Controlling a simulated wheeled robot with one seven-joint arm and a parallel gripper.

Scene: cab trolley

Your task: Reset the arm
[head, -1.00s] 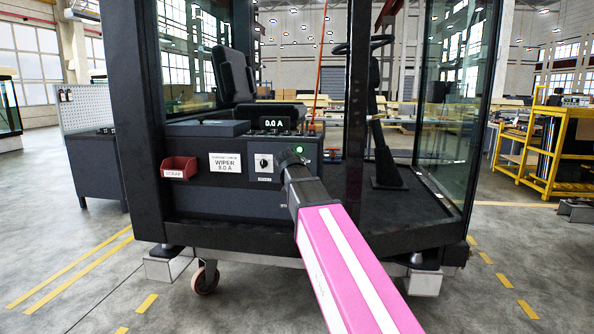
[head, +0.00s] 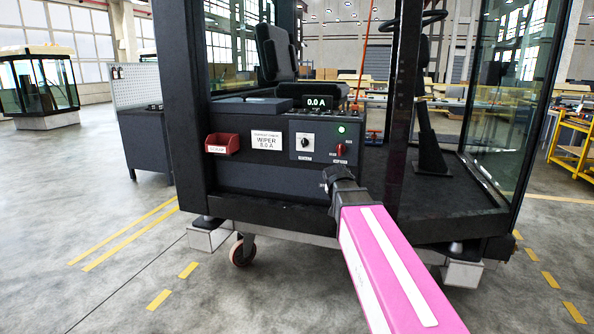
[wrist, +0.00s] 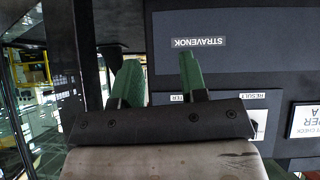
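My gripper (head: 332,182) is at the end of my pink arm, low in front of the cab's dark control box (head: 262,180). In the wrist view my gripper (wrist: 158,68) shows two green fingers standing apart with nothing between them. The wrist view shows the box upside down, with a "STRAVENOK" label (wrist: 198,42). The box front carries a black knob (head: 305,143) on a white plate, a red switch (head: 341,150) and a lit green lamp (head: 341,129). A display (head: 316,102) reads 0.0 A. Whether the fingers touch the box cannot be told.
A red bin (head: 222,143) and a white "WIPER 8.0 A" card (head: 267,140) are on the box front. A dark cab post (head: 180,100) stands left, a glass panel (head: 508,100) right. The floor (head: 110,270) at front left is clear. Yellow racks (head: 572,145) stand far right.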

